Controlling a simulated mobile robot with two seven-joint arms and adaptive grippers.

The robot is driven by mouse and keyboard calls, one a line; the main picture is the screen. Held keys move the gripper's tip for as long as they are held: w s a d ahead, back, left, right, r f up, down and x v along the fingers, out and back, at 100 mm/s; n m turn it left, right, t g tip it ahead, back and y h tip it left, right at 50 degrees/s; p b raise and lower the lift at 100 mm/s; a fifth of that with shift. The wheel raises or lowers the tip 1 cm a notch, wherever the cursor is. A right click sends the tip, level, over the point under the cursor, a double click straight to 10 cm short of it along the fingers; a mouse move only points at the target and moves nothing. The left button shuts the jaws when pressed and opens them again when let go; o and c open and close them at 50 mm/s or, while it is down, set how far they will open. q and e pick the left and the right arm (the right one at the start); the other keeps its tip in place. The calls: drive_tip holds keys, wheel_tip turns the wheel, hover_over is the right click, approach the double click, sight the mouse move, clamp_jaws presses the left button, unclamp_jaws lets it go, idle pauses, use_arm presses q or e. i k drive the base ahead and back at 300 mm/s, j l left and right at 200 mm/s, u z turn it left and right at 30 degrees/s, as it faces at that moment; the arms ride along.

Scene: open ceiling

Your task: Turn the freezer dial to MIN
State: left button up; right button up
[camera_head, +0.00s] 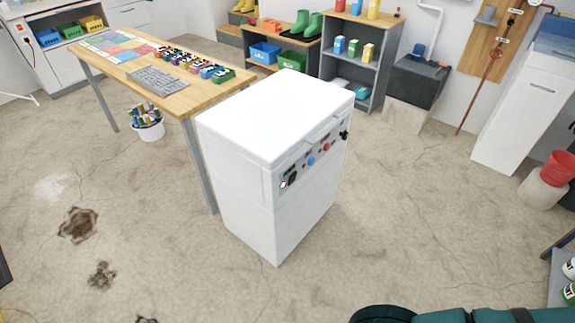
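A white box-shaped appliance (240,185), which looks like the freezer, stands on the floor in the middle of the head view. Its flat lid looks closed, with a handle at the front edge. A grey control panel (300,166) runs along the upper part of its right-facing side. On it are a dark control (291,177) at the left end, a blue knob (311,161), a red knob (326,146) and a black control (344,135) at the right end. Labels and dial settings are too small to read. Neither gripper is in view.
A wooden table (125,70) with several small colored items stands close behind the appliance, with a white bucket (148,125) under it. Shelves line the back. The floor (400,215) before the panel is clear.

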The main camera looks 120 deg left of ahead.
sight(344, 135)
drive_tip(key=u, duration=3.95)
drive_tip(key=l+u, duration=0.1)
drive_tip(key=u, duration=0.3)
drive_tip(key=i+l+u, duration=0.1)
drive_tip(key=u, duration=0.3)
drive_tip(key=i+l+u, duration=0.1)
drive_tip(key=l+u, duration=0.15)
drive_tip(key=l, duration=0.25)
drive_tip(key=l+u, duration=0.25)
drive_tip(key=l, duration=0.25)
drive_tip(key=l+u, duration=0.2)
drive_tip(key=l, duration=0.8)
drive_tip(key=l+u, duration=0.2)
drive_tip(key=l, duration=0.75)
drive_tip(key=k, duration=0.05)
